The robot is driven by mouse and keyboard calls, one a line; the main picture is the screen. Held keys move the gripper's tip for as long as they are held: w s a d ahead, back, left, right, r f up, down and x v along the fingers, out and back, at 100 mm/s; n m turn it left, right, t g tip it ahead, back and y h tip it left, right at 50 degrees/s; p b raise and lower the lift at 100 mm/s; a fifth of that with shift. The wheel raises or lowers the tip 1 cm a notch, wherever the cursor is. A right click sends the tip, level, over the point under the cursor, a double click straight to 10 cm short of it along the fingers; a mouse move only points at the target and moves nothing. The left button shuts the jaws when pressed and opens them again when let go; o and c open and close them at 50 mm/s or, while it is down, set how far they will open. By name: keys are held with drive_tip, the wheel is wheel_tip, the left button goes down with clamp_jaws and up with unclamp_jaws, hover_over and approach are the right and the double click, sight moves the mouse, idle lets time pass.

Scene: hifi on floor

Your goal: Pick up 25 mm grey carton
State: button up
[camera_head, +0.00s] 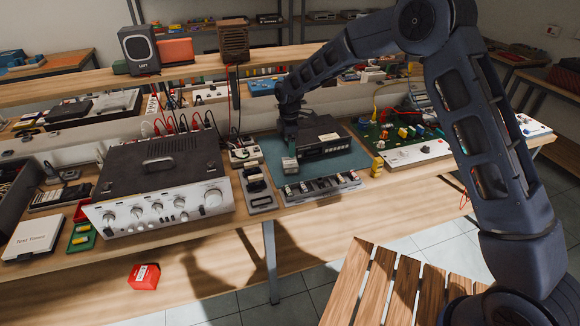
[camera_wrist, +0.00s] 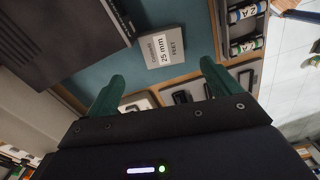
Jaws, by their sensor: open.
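The 25 mm grey carton (camera_wrist: 172,46) rests on the teal mat (camera_wrist: 152,80), its label face toward the wrist camera, reading "25 mm" and "FEET". In the head view the carton (camera_head: 289,166) shows as a small grey box just below my gripper (camera_head: 290,146). In the wrist view my gripper (camera_wrist: 163,70) is open, with its two dark green fingers spread. The carton lies beyond the fingertips, roughly in line with the gap between them. Nothing is held. The exact height of the fingers above the carton is hard to tell.
A black device (camera_head: 325,142) stands close beside the carton; it also fills the upper left of the wrist view (camera_wrist: 55,40). A parts tray (camera_head: 320,190) lies in front. A silver amplifier (camera_head: 160,190) is left, a green circuit board (camera_head: 395,130) right. A red box (camera_head: 144,276) sits near the front.

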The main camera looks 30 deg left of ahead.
sight(290, 162)
drive_tip(key=f, duration=0.9)
drive_tip(key=shift+s+d+f, duration=0.2)
drive_tip(key=shift+f, duration=0.05)
drive_tip(key=shift+c, duration=0.2)
drive_tip(key=c, duration=1)
